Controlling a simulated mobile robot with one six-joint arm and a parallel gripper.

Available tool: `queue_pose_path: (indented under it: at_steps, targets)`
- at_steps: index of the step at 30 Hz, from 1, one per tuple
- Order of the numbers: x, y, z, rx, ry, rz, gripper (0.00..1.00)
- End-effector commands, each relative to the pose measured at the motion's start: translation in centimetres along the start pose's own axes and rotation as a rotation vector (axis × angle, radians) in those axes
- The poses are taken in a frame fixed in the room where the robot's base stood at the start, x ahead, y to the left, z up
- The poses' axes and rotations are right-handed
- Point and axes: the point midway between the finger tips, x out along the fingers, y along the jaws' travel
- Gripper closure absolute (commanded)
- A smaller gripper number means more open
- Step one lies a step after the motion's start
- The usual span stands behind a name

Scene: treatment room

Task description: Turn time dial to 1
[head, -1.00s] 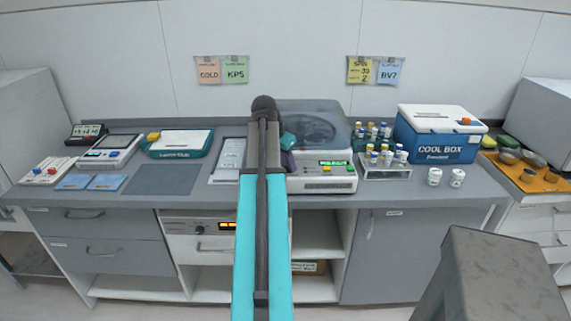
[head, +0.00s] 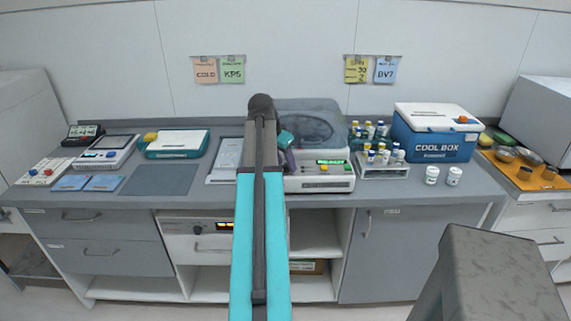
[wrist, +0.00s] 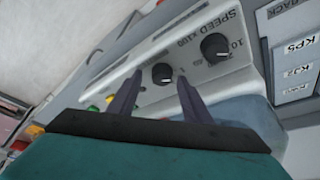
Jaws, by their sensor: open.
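The centrifuge (head: 330,184) stands at the middle of the counter, with its front panel facing me. In the wrist view its panel (wrist: 190,28) is tilted and shows two black dials. One black dial (wrist: 162,73) lies between my fingertips; its own label is not readable, so I take it as the time dial. The other dial (wrist: 215,47) is beside the words SPEED x100, right of my fingers. My gripper (wrist: 160,78) is open, its fingers on either side of the first dial; contact cannot be told. In the head view my arm hides most of the panel's left part.
A rack of vials (head: 382,170) and a blue cool box (head: 435,145) stand right of the centrifuge. A white tray-like device (head: 226,158) stands close on its left. A grey mat (head: 160,179) lies bare further left.

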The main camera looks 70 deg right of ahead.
Motion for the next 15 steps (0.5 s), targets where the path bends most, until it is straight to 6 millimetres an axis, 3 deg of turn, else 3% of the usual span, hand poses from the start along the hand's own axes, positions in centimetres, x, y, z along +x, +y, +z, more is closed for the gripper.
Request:
queue_pose_path:
  at_steps: [15]
  targets:
    - [-5.3,0.0,0.0,-0.001,0.001,-0.001,0.55]
